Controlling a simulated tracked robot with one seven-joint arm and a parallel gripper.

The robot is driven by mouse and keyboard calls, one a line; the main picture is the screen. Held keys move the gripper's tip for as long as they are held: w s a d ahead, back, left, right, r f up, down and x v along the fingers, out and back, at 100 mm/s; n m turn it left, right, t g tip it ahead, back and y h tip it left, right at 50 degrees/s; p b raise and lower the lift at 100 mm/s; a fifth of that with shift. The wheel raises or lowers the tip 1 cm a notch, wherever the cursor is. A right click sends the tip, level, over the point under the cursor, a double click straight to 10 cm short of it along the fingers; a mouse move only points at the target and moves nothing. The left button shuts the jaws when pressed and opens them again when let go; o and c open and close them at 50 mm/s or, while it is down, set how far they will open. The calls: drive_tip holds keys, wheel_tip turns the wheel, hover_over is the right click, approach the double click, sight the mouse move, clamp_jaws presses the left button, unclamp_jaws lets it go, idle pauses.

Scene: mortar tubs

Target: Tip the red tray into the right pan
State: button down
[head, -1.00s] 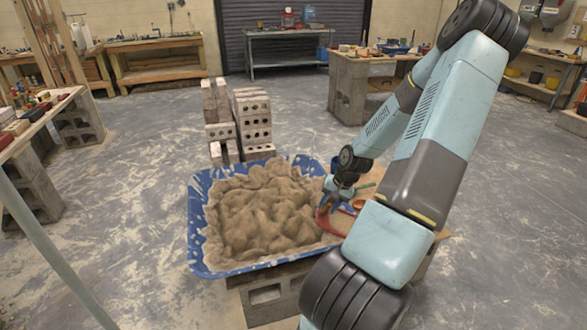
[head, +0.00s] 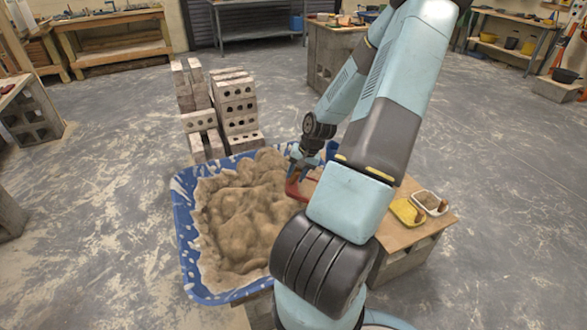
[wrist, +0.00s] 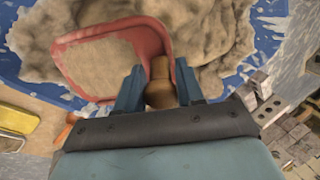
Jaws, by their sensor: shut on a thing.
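My gripper (head: 303,165) is shut on the brown handle (wrist: 159,88) of the red tray (head: 292,190). In the wrist view the red rim (wrist: 110,28) surrounds a sandy fill, and the tray looks roughly level. The tray is at the right edge of a large blue pan (head: 183,235), partly over it; the exact height is unclear. The pan holds a lumpy heap of sandy mortar (head: 240,215). Only this one large pan shows. My arm hides part of the tray and the pan's right side in the head view.
A wooden board on blocks (head: 395,235) stands right of the pan, with a yellow tray (head: 407,212) and a white tray (head: 430,202) on it. Stacked grey bricks (head: 237,105) stand behind the pan.

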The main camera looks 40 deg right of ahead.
drive_tip(key=shift+d, duration=0.25)
drive_tip(key=shift+w+a+g+h, duration=0.1)
drive_tip(key=shift+a+g+h, duration=0.05)
drive_tip(key=shift+g+h, duration=0.55)
drive_tip(key=shift+w+a+g+h, duration=0.1)
drive_tip(key=shift+g+h, duration=0.6)
idle(0.4)
